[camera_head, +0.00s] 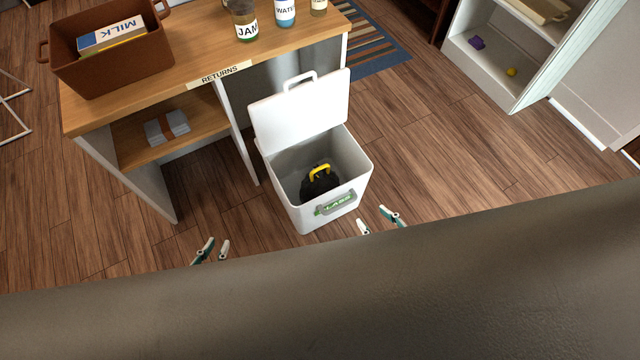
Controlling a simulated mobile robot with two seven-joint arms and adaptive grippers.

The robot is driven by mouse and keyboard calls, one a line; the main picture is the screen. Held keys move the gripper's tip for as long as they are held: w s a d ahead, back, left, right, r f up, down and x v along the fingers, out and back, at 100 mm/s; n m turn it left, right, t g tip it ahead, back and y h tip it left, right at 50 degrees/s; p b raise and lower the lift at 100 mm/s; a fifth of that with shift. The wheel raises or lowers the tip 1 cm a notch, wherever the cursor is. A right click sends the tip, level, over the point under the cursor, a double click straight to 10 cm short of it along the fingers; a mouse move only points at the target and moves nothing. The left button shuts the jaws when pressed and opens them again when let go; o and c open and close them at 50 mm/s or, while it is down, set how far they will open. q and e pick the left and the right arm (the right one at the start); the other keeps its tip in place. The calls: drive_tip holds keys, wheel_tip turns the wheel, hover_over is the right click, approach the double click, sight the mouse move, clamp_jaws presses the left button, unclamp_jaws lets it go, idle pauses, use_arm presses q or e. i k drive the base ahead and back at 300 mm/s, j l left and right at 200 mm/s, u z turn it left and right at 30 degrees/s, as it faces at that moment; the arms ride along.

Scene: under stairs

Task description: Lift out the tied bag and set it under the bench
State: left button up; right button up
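A black tied bag (318,186) with a yellow loop handle (320,170) sits low inside a white bin (284,212). The bin's lid (301,108) stands open, tilted back on the far side. The bench (205,60) with a wooden top and a "RETURNS" label stands behind and left of the bin. My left gripper (212,252) is open and empty, in front and left of the bin. My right gripper (379,221) is open and empty, just right of the bin's front. A grey-brown surface in the foreground hides the rest of both arms.
A brown basket (115,63) with a milk carton (111,35) and several bottles stand on the bench top. A grey folded bundle (167,127) lies on its lower shelf. A white shelf unit (490,75) stands at upper right. Wooden floor (440,130) is clear right of the bin.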

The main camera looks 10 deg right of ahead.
sight(320, 181)
drive_tip(key=l+u, duration=0.35)
drive_tip(key=l, duration=1.05)
drive_tip(key=l+u, duration=0.3)
drive_tip(key=l, duration=1.1)
drive_tip(key=k, duration=0.05)
